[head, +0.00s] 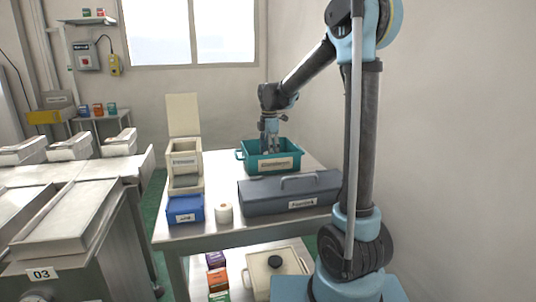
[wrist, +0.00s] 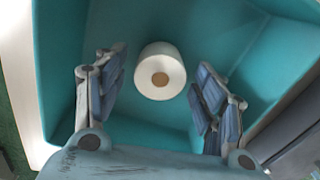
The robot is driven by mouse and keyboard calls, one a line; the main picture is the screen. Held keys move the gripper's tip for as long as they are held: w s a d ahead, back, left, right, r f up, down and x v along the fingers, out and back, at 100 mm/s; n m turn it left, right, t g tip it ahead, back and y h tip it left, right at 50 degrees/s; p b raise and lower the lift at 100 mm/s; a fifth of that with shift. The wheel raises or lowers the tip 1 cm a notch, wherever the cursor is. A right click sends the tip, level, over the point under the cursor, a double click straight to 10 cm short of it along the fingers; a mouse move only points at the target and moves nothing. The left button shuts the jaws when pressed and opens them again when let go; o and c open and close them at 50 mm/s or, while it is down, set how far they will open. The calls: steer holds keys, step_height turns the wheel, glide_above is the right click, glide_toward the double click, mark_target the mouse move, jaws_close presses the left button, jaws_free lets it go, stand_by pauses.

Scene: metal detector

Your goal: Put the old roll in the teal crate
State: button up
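The teal crate (head: 262,162) stands at the back of the table, with a label on its front. My gripper (head: 270,148) points down into it. In the wrist view a white roll (wrist: 160,72) with a tan core lies inside the teal crate (wrist: 60,65), between the two fingers. The fingers are spread, with a gap to the roll on both sides, so my gripper is open. The crate wall hides that roll in the head view. Another white roll (head: 224,213) stands on the table near its front edge. I cannot tell from looks which roll is older.
A grey toolbox (head: 275,200) with a handle lies in front of the crate. A blue bin (head: 185,209) and a tall cream box (head: 184,165) stand to the left. Cartons (head: 217,278) and a cream case (head: 262,268) are on the lower shelf.

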step_height(320, 180, up, 12)
stand_by(0.8)
